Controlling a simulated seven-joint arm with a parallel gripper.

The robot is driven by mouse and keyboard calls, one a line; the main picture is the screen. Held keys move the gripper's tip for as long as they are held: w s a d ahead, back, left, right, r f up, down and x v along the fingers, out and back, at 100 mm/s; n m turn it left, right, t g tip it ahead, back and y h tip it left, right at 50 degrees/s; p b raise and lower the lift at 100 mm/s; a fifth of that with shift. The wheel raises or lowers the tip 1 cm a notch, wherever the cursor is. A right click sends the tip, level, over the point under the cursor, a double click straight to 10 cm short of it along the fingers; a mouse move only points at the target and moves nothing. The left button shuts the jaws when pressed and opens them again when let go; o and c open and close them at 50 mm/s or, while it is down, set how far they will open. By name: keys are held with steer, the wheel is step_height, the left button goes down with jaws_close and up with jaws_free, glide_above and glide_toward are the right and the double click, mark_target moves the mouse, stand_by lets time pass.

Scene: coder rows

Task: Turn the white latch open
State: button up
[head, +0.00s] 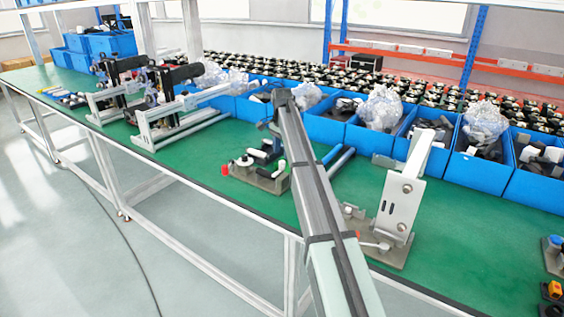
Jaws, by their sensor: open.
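A white metal fixture (402,205) stands upright on a grey base plate right of centre on the green bench. A pale bar (418,153) leans up from its top. A small white lever (375,245) lies low on its left side, near a red tip. I cannot tell for sure which of these parts is the latch. My long grey arm reaches from the bottom edge up past the left of this fixture, apart from it in the picture. My gripper's fingers cannot be made out; the arm's far end hides that area.
A dark clamp fixture (262,165) with a red knob stands left of my arm. Blue bins (330,131) with parts and plastic bags line the bench's back. Larger metal fixtures (172,112) stand at left. Bare green bench (475,235) shows right of the white fixture.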

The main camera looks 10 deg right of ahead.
mark_target(282, 162)
steer(key=shift+f, duration=2.6)
steer(key=shift+c, duration=0.4)
jaws_close()
